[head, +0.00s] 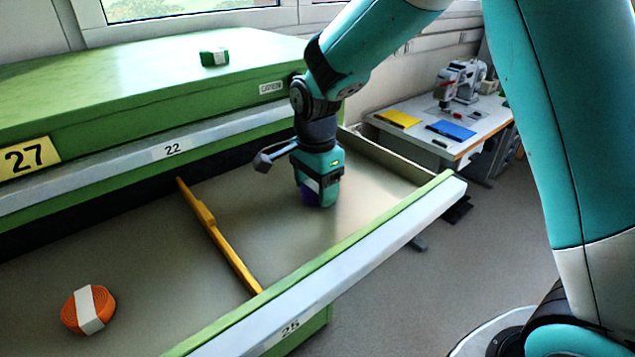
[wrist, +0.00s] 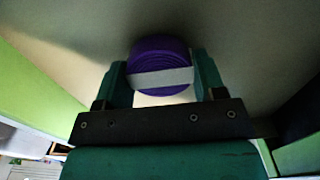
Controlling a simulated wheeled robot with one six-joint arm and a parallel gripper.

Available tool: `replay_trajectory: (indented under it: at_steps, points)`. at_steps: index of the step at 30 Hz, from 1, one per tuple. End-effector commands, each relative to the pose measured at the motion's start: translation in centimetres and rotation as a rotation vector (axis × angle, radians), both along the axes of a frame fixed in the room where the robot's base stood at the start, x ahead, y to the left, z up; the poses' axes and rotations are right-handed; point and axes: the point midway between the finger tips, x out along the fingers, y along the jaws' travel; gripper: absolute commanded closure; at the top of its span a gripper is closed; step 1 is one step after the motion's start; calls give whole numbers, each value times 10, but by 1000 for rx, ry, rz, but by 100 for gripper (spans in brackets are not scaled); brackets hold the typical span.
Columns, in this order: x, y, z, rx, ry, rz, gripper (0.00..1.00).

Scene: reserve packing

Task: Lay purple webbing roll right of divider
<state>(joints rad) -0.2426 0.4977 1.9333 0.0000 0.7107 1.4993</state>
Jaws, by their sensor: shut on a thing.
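The purple webbing roll (wrist: 158,62) with a white band sits between the two fingers of my gripper (wrist: 160,80) in the wrist view. My gripper is shut on it. In the head view my gripper (head: 318,200) is low inside the open drawer, right of the yellow divider (head: 213,232). Only a little of the purple roll (head: 309,196) shows there, mostly hidden by the gripper. I cannot tell whether the roll touches the drawer floor (head: 355,200).
An orange roll (head: 78,311) with a white band lies left of the divider. A green roll (head: 214,57) lies on the green cabinet top (head: 120,75). The drawer's front wall (head: 330,275) runs along the near side. A bench (head: 455,127) with a machine stands behind right.

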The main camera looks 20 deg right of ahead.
Motion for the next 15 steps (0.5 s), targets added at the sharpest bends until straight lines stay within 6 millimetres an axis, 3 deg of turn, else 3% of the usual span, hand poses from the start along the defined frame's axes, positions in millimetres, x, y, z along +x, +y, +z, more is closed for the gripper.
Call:
replay_trajectory:
  at_steps: [12,13,15]
  points:
    - [0,0,-8,0,0,0,60]
    - [0,0,-6,0,-1,0,29]
    - [0,0,-6,0,-1,0,13]
